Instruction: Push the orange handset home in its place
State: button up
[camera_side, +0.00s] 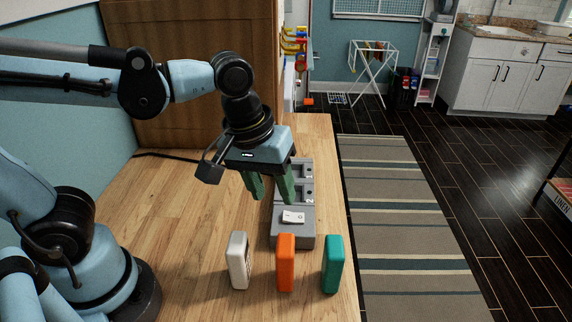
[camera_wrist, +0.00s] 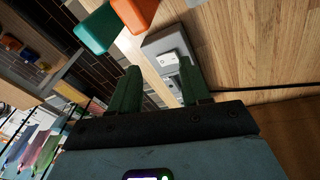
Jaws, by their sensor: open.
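The orange handset (camera_side: 286,264) stands upright on the wooden worktop, in front of the near end of a grey dock (camera_side: 305,238). In the wrist view the orange handset (camera_wrist: 134,14) shows at the top edge, partly cut off.
A white handset (camera_side: 238,262) stands left of the orange one and a teal handset (camera_side: 333,264) stands right of it, with narrow gaps. The worktop (camera_side: 190,215) left of the dock is clear. Its right edge drops to the floor close beside the dock and teal handset.

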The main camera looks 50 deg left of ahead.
aim_at(285, 243)
jog(key=d+n+g, duration=0.1)
jog(key=d, duration=0.1)
jog(key=s+d+n, duration=0.1)
jog(key=d+n+g+y, duration=0.1)
jog(key=d, duration=0.1)
jog(key=shift+s+d+r+n+g, duration=0.2)
jog(key=shift+s+d+n+g, duration=0.1)
jog(key=shift+s, duration=0.1)
jog(key=shift+f, duration=3.95)
jog(key=c, duration=0.6)
jog(key=shift+r, duration=3)
